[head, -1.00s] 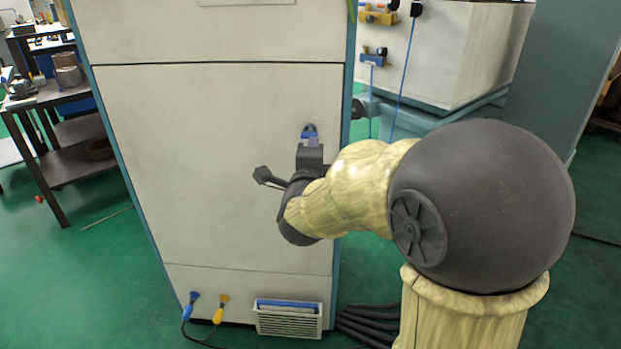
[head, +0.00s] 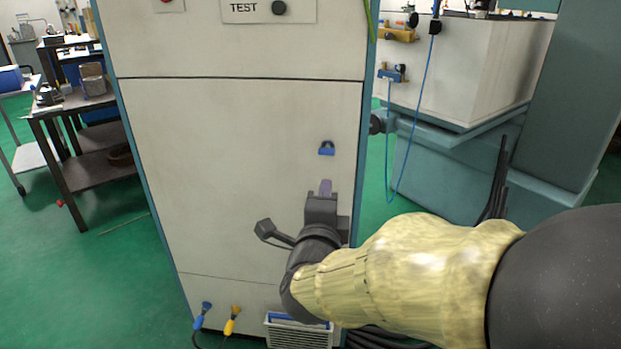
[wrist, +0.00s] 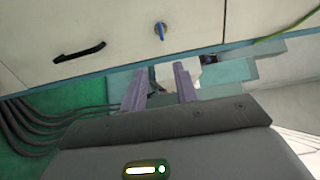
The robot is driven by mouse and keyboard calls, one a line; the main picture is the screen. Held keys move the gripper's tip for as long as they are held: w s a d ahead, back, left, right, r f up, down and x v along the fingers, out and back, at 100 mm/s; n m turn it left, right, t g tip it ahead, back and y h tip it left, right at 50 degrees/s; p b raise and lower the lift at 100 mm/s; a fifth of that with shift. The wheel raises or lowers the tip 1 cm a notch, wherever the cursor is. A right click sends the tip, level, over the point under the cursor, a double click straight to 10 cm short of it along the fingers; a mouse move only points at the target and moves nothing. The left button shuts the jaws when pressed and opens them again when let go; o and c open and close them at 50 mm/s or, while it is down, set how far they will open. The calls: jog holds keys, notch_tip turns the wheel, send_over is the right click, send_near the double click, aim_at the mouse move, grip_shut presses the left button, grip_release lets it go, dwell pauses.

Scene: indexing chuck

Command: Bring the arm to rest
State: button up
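My gripper (head: 326,187) is in front of the pale cabinet (head: 225,150), below a small blue latch (head: 327,148) near the cabinet's right edge. In the wrist view, the two purple fingers of my gripper (wrist: 159,88) stand apart with a gap between them. I see nothing held between them. The blue latch (wrist: 160,31) also shows in the wrist view, beyond the fingertips and apart from them. In the head view one finger hides the other.
A vent (head: 298,330) and blue and yellow plugs (head: 232,320) are low on the cabinet. A dark table (head: 85,140) stands at left, a teal-based machine (head: 470,160) at right. Black hoses (head: 375,338) lie on the floor.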

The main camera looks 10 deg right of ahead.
notch_tip(320, 180, down, 12)
jog(key=a+n+g+y, duration=0.2)
jog(key=n+g+y, duration=0.35)
jog(key=n, duration=0.55)
jog(key=s+d+f+n+g, duration=0.6)
jog(key=s+f+n+g, duration=0.35)
jog(key=s, duration=0.25)
notch_tip(320, 180, up, 32)
jog(key=p, duration=3.2)
jog(key=shift+s+n, duration=0.15)
jog(key=shift+n, duration=0.3)
jog(key=shift+f+h, duration=0.1)
jog(key=shift+h, duration=0.15)
